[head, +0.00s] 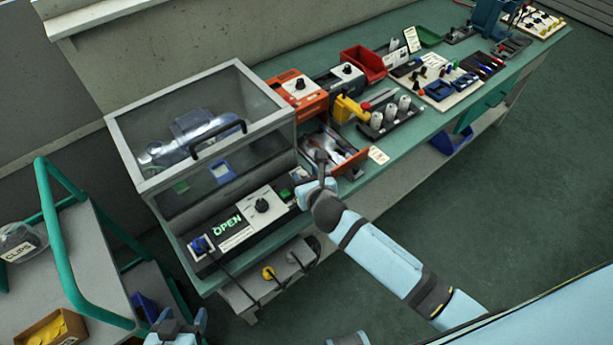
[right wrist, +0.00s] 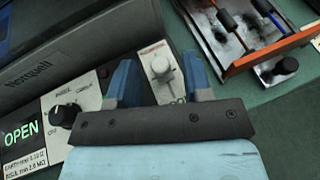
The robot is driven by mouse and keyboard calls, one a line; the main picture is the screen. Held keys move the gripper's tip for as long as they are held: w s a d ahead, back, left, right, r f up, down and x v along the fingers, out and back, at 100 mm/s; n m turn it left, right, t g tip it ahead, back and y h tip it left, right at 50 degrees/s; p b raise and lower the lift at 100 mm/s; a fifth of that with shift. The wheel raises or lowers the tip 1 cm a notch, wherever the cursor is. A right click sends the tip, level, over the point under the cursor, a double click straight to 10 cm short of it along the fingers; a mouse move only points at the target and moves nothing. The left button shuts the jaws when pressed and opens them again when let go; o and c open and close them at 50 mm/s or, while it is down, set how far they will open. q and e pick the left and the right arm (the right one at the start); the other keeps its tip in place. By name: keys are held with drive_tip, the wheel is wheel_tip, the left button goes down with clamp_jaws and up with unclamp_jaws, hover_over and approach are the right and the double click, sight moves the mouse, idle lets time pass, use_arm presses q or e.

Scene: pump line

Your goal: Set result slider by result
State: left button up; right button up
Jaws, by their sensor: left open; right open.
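The result slider (right wrist: 161,68) is a pale grey cap on a small white plate with a green mark near its lower end. In the right wrist view it shows between the blue fingers of my right gripper (right wrist: 158,80). These fingers are open, and I cannot tell if they touch the cap. In the head view my right gripper (head: 314,188) is at the right end of the tester panel and hides the slider. The panel's display (head: 227,225) reads OPEN in green, and it also reads OPEN in the right wrist view (right wrist: 22,134). My left gripper (head: 178,326) is open at the bottom left.
A black rotary knob (head: 262,205) is left of the slider. A clear-lidded test box (head: 200,130) stands behind the panel, lid down. An orange-edged tray (head: 350,163) with tools lies to the right. A trolley (head: 75,285) stands at left; floor at right is clear.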

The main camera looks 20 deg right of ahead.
clamp_jaws()
drive_tip(key=shift+w+a+r+p, duration=0.2)
drive_tip(key=shift+w+p, duration=0.2)
drive_tip(key=shift+w, duration=0.1)
drive_tip(key=shift+w+a, duration=0.15)
drive_tip(key=shift+w, duration=0.25)
drive_tip(key=shift+w+f+p, duration=0.1)
drive_tip(key=shift+w+p, duration=0.2)
drive_tip(key=shift+p, duration=0.05)
